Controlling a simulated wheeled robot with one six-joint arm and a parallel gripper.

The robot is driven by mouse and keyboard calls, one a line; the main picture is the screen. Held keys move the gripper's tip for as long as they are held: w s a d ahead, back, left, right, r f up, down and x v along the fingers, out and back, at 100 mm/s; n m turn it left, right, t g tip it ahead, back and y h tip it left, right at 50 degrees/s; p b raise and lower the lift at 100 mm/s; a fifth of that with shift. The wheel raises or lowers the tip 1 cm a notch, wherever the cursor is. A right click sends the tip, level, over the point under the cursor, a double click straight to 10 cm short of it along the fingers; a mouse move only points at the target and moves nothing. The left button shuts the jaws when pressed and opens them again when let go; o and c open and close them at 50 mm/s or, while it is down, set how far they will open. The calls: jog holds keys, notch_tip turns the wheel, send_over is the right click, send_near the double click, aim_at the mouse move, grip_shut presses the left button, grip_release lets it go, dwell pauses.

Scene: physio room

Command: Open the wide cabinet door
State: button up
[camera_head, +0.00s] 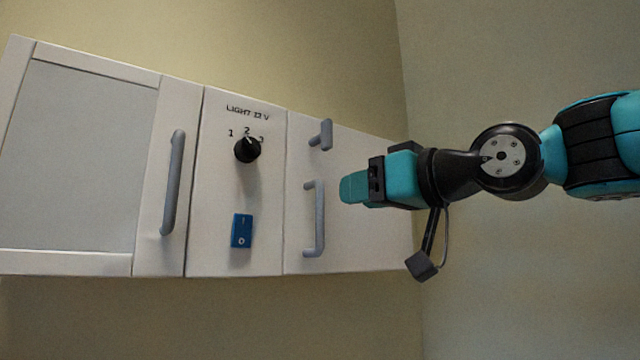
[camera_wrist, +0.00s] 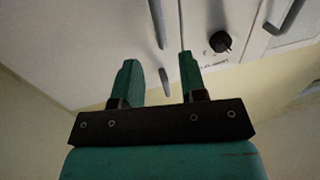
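The wide cabinet door (camera_head: 80,165) is a framed pale panel at the left of a white wall cabinet, and it looks closed. Its grey vertical bar handle (camera_head: 173,183) is on its right side; a grey handle at the upper right of the wrist view (camera_wrist: 284,17) appears to be the same one. My gripper (camera_head: 352,188) is in front of the cabinet's right part, well right of the wide door's handle. In the wrist view my gripper (camera_wrist: 160,70) has its two teal fingers apart with nothing held between them.
Right of the wide door is a panel with a black knob (camera_head: 247,149) and a blue switch (camera_head: 241,231). Further right are a small upper handle (camera_head: 321,135) and a longer lower handle (camera_head: 315,219), close to my gripper. A wall stands at the right.

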jog(key=p, duration=0.4)
send_over(320, 242)
jog(key=shift+w, duration=0.4)
grip_shut()
